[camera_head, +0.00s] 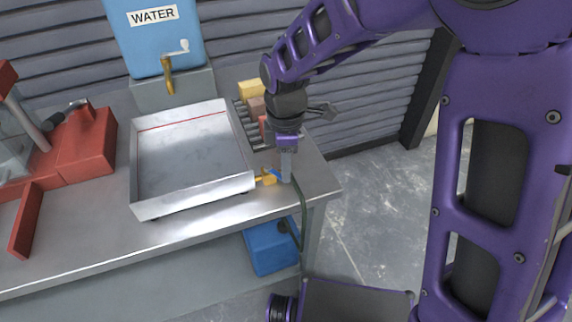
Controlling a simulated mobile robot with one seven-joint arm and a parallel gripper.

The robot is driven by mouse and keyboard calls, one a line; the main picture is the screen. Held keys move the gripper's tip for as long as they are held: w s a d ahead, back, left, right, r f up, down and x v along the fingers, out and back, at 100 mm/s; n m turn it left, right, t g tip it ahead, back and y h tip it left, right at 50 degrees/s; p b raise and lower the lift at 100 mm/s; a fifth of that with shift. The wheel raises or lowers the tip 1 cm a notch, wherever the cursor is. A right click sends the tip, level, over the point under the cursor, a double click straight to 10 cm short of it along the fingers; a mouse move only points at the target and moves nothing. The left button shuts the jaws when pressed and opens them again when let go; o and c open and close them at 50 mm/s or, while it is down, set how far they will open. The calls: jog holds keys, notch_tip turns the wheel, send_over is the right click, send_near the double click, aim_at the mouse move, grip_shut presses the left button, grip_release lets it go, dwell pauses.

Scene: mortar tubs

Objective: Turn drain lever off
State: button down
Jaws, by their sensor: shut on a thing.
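The drain lever is a small blue handle (272,172) on a brass valve (267,180) at the right front corner of the metal tub (190,204). My gripper (286,175) points down right beside the valve, at the right end of the bench. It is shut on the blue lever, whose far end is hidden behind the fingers. The tub is shallow and looks empty, with a red line along its inner back wall. A dark green hose (300,205) hangs from near the valve over the bench edge.
A blue water tank (153,45) with a brass tap (168,80) stands behind the tub. Coloured blocks (250,90) lie on a rack behind my gripper. Red equipment (88,140) stands at left. A blue container (268,252) sits below the bench. The floor at right is clear.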

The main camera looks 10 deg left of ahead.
jog(key=shift+s+a+m, duration=0.25)
jog(key=shift+s+m, duration=0.05)
jog(key=shift+m, duration=0.4)
jog(key=shift+s+a+m, duration=0.2)
jog(key=shift+s+m, duration=0.05)
jog(key=shift+m, duration=0.45)
jog(key=shift+s+a+m, duration=0.2)
jog(key=shift+a+m, duration=0.05)
jog(key=shift+m, duration=0.45)
jog(key=shift+s+a+m, duration=0.2)
jog(key=shift+a+m, duration=0.05)
jog(key=shift+m, duration=0.45)
jog(key=c, duration=0.7)
grip_release()
jog(key=shift+c, duration=0.2)
jog(key=shift+r, duration=0.15)
notch_tip(320, 180, up, 17)
jog(key=p, duration=0.2)
jog(key=shift+p, duration=0.3)
